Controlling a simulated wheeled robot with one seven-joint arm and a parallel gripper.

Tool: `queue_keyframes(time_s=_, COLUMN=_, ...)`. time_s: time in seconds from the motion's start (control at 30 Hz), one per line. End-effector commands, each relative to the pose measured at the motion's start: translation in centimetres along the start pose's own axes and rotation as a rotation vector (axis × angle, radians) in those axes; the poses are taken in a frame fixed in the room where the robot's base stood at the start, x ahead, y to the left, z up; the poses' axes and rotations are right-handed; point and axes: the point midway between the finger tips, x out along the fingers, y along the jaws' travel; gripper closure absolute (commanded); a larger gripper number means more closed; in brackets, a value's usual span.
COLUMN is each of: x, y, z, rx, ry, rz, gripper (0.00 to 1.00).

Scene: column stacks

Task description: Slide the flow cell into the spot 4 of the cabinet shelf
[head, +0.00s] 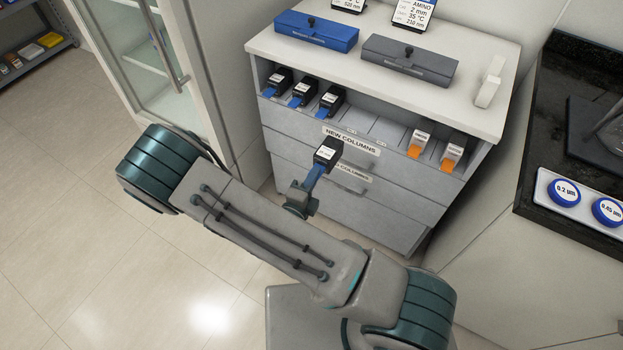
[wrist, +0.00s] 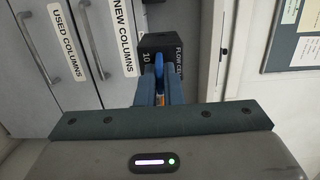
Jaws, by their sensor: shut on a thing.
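The flow cell, a black block with a white label and a blue tab, shows in the head view (head: 327,152) in front of the cabinet drawers. My gripper (head: 313,178) is shut on its blue tab and holds it in the air, below the shelf opening in the picture. In the wrist view the fingers (wrist: 160,88) pinch the blue tab, and the block (wrist: 162,60) shows "FLOW CELL" and "10". The cabinet shelf (head: 376,128) is an open row under the white top. Its middle spots are empty; I cannot read the spot numbers.
Three black blocks with blue tabs (head: 303,88) stand on the shelf's left. A blue case (head: 315,31) and a grey case (head: 408,62) lie on top. A drawer below reads "NEW COLUMNS" (head: 349,139).

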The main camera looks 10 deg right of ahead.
Motion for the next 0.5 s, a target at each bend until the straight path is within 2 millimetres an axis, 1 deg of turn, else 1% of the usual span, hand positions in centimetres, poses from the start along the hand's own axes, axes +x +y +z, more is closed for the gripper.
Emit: queue_keyframes(time_s=0.5, x=3.9, y=0.0, z=-0.5, rx=0.002, ry=0.007, rz=-0.003, gripper=1.0)
